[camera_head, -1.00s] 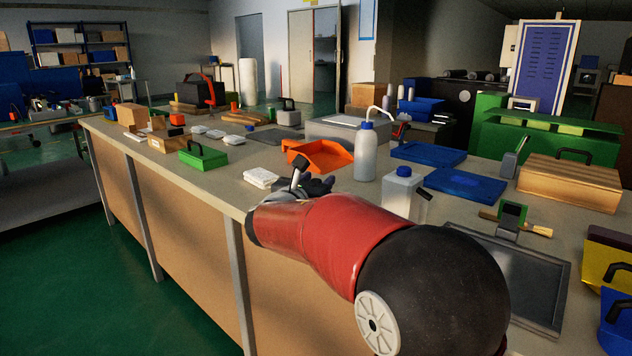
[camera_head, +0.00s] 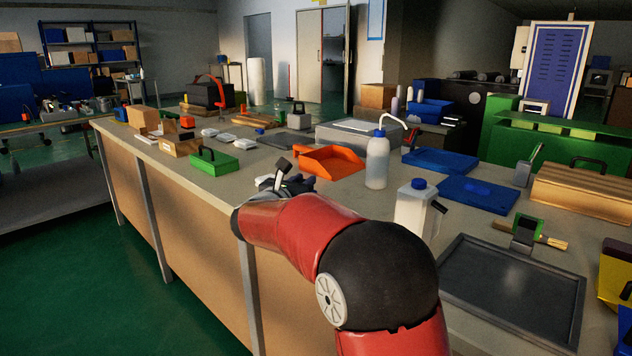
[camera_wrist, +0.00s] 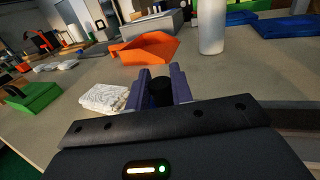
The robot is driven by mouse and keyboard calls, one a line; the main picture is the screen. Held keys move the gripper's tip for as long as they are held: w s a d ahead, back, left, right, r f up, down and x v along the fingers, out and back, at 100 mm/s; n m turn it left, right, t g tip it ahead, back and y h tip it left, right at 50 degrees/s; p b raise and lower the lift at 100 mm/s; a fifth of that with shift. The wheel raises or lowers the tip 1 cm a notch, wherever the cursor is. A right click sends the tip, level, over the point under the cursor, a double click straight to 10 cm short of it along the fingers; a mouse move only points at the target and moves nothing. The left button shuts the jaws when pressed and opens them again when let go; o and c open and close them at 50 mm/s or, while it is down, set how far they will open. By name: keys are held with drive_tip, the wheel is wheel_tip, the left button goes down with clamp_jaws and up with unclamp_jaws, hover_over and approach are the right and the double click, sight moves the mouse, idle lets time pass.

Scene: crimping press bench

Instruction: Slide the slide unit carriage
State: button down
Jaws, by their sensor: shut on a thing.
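My gripper (camera_wrist: 160,88) has its two purple fingers shut on a dark, round knob (camera_wrist: 160,93), low over the bench near its front edge. In the head view my gripper (camera_head: 290,186) is small and partly hidden by my red arm. A short dark lever-like part (camera_head: 282,166) stands tilted beside it; I cannot tell whether it belongs to the slide unit. The carriage body is not clearly visible, hidden below the wrist housing. A dark grey bar (camera_wrist: 292,116) shows at the right of the wrist view; I cannot tell whether it is the rail.
A folded white cloth (camera_wrist: 103,98) lies close left of the fingers. An orange tray (camera_head: 333,161) is just beyond, with a white bottle (camera_head: 377,162) and a white jug (camera_head: 414,210) to the right. A green box (camera_head: 213,163) stands left on the bench (camera_head: 190,186).

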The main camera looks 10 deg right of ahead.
drive_tip(key=shift+w+a, duration=0.55)
drive_tip(key=shift+w, duration=0.05)
drive_tip(key=c, duration=1.3)
unclamp_jaws()
drive_tip(key=shift+o, duration=0.2)
drive_tip(key=b+v, duration=0.1)
drive_tip(key=v, duration=0.7)
